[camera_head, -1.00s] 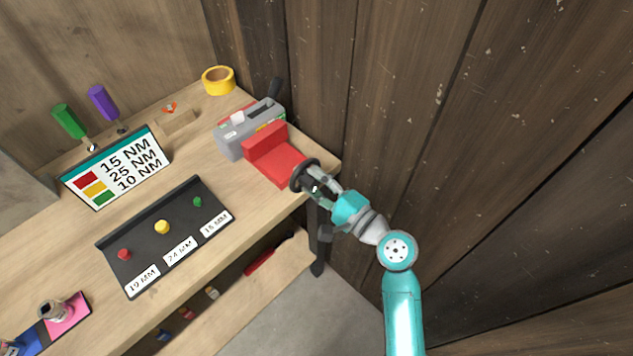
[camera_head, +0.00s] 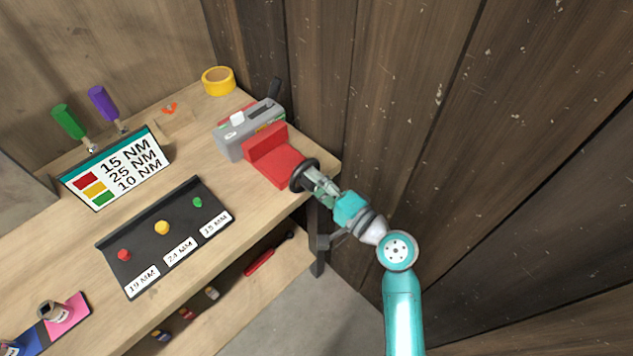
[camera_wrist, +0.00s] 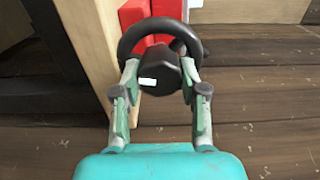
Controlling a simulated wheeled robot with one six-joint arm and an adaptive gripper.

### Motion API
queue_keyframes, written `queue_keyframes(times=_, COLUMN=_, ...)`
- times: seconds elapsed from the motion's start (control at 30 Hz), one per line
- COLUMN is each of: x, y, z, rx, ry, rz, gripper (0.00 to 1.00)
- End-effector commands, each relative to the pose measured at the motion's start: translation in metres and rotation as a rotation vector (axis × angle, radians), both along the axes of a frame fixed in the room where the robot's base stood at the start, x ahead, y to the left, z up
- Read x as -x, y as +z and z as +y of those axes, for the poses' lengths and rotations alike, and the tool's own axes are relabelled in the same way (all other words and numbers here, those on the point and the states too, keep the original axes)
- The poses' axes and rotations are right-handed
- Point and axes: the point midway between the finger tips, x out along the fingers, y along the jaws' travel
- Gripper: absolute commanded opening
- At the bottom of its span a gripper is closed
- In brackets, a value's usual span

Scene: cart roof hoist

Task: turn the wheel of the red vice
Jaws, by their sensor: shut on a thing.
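The red vice (camera_head: 270,159) sits on the right end of the wooden workbench, and part of it shows in the wrist view (camera_wrist: 134,12). Its black wheel (camera_head: 298,177) faces the bench's right front edge. In the wrist view the wheel (camera_wrist: 160,24) is a dark ring around a black hub with a small white label. My gripper (camera_head: 318,181) reaches the wheel from the lower right. In the wrist view my gripper's two fingers (camera_wrist: 160,72) are on the wheel's left and right sides, shut on it.
A grey box (camera_head: 250,130) stands directly behind the vice, with yellow tape (camera_head: 218,80) beyond. A black panel (camera_head: 150,256) with coloured knobs and a torque sign (camera_head: 118,168) are on the left. A dark wooden wall (camera_head: 400,110) stands close on the right.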

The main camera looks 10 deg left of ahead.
Motion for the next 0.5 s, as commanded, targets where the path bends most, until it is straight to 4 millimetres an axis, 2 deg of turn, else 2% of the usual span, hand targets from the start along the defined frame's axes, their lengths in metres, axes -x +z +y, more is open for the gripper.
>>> queue_keyframes(times=0.1, x=-0.0007, y=0.0025, z=0.002, rx=-0.002, ry=0.003, rz=-0.004, gripper=0.08)
queue_keyframes(times=0.13, x=-0.0006, y=0.0025, z=0.0021, rx=-0.003, ry=0.003, rz=-0.003, gripper=0.5)
queue_keyframes(times=0.2, x=-0.0005, y=0.0023, z=0.0021, rx=-0.003, ry=0.003, rz=-0.003, gripper=0.68)
queue_keyframes(times=0.5, x=-0.0002, y=0.001, z=0.0009, rx=-0.002, ry=0.001, rz=-0.001, gripper=0.68)
